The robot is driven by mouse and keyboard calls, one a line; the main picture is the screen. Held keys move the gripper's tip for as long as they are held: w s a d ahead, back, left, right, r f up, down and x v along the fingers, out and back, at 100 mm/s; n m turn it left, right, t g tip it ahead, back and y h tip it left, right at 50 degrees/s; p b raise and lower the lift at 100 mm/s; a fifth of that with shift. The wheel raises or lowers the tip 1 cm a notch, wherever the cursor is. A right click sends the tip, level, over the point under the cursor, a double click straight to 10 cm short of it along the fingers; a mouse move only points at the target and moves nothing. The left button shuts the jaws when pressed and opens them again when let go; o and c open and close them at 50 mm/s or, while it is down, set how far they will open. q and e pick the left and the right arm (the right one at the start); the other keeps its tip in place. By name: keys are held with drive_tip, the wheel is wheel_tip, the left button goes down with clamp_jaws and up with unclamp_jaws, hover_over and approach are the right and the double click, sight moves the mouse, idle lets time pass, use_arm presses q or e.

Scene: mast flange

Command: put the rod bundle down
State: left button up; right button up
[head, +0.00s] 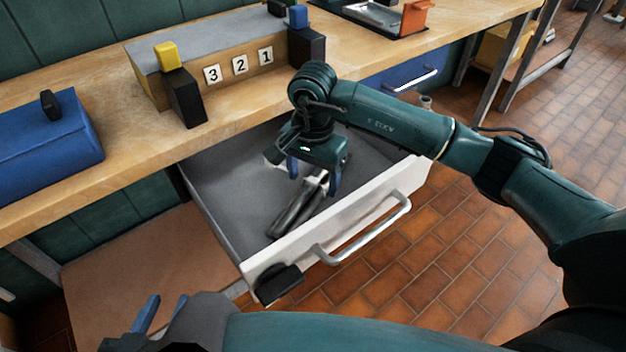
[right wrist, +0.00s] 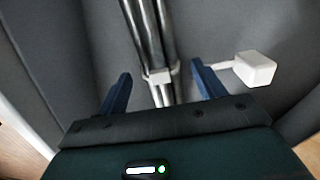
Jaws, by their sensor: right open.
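The rod bundle (head: 297,208), several dark metallic rods held by a pale band, lies in the open drawer (head: 215,190). In the right wrist view the bundle (right wrist: 150,40) rests on the grey drawer floor, its banded end between my finger lines. My right gripper (head: 314,174) is over the drawer, pointing down, with its blue fingers apart. In the right wrist view the right gripper (right wrist: 160,88) has a clear gap on both sides of the bundle. My left gripper (head: 162,311) is at the lower left, outside the drawer, with its fingers apart and nothing between them.
A white block on a thin stem (right wrist: 257,69) is beside the right finger. The drawer's white front has a metal handle (head: 365,230). The workbench above carries a box with number tags (head: 240,66) and a blue case (head: 45,135). The drawer floor left of the bundle is clear.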

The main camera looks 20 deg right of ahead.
sight(313, 183)
wheel_tip(313, 183, up, 10)
drive_tip(key=shift+p, duration=0.35)
